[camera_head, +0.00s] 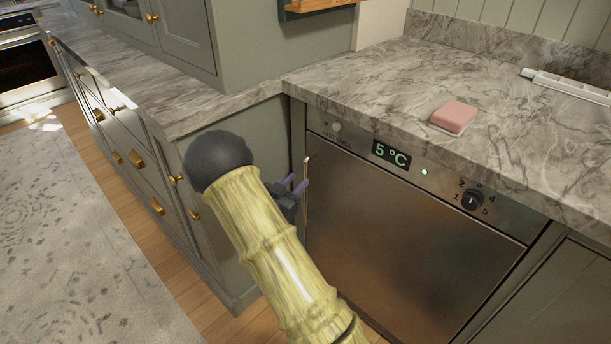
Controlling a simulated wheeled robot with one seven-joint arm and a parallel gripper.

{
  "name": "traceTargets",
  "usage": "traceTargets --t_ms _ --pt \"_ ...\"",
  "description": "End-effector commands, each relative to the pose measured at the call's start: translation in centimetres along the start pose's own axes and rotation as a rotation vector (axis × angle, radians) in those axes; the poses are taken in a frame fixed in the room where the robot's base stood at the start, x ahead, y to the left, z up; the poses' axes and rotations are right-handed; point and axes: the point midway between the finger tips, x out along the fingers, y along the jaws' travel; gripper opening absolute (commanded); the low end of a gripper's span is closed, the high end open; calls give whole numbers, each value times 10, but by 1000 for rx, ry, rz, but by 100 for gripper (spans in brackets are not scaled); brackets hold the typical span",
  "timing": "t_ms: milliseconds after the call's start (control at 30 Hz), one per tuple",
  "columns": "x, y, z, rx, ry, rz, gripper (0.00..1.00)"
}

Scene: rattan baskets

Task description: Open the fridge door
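The fridge (400,245) is a steel-fronted unit under the counter, with a "5 °C" display at its top. Its door looks shut. A thin upright strip, perhaps the handle (306,166), shows at the door's left edge. My gripper (297,185) is beside that left edge, close to the strip. My arm hides the door's lower left part and much of the gripper.
A marble counter (375,85) overhangs the fridge, with a pink block (454,117) and a white strip (568,84) on it. Green drawers with brass handles (157,206) stand at the left. The rug (75,245) and nearby wooden floor are clear.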

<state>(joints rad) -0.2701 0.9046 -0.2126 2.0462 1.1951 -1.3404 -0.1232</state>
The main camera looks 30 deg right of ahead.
Motion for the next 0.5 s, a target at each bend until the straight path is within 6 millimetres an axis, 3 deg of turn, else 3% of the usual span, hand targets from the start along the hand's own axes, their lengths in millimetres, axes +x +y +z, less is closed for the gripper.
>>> traceTargets --t_ms 233,500 --pt "42 0 1 2 1 2 32" --pt "56 0 0 -1 0 -1 32"
